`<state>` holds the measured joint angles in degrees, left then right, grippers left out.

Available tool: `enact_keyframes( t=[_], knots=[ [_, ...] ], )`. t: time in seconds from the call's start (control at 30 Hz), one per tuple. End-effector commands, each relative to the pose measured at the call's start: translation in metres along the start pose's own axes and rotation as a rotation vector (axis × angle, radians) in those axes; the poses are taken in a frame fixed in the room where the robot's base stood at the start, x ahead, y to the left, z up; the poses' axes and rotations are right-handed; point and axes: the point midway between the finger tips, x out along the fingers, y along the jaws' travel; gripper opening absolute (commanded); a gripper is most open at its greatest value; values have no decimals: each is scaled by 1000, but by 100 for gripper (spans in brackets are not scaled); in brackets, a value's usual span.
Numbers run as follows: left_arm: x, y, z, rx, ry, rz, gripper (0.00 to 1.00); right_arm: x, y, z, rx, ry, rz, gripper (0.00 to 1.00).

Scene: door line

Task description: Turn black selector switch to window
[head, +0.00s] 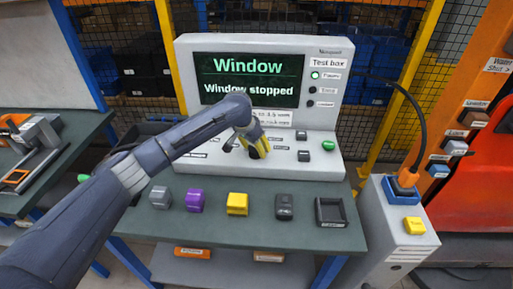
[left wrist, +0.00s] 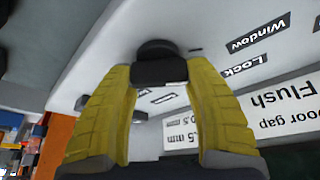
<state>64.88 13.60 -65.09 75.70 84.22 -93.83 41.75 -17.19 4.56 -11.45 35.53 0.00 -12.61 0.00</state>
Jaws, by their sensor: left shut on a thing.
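The test box (head: 320,75) stands on the green bench, and its screen (head: 248,80) reads "Window" and "Window stopped". My left gripper (head: 256,148) reaches down to the sloping panel of the box and hides the switch in the head view. In the left wrist view, the yellow fingers of my left gripper (left wrist: 159,80) are shut on the black selector switch (left wrist: 158,68), one on each side. Labels "Window" (left wrist: 249,39) and "Lock" (left wrist: 242,66) show beside it. I cannot tell which label the switch points to. My right gripper is not in view.
A grey block (head: 159,197), a purple block (head: 195,200), a yellow block (head: 237,204), a dark block (head: 284,206) and a black tray (head: 330,212) line the bench front. A green button (head: 328,146) sits on the panel's right. A cabinet (head: 385,225) with a cable stands at right.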

Motion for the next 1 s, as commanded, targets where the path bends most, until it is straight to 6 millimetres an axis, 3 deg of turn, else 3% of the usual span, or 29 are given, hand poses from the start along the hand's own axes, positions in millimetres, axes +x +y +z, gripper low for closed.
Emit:
enact_keyframes(
  t=[0.33,0.83,0.87,1.0],
  knots=[
    [0,0,0,-97,0,-39,24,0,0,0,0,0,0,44],
    [0,0,0,-110,0,-44,24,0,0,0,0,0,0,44],
    [0,0,0,-110,0,-44,58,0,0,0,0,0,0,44],
    [0,0,0,-109,0,-44,74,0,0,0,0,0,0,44]
  ],
)
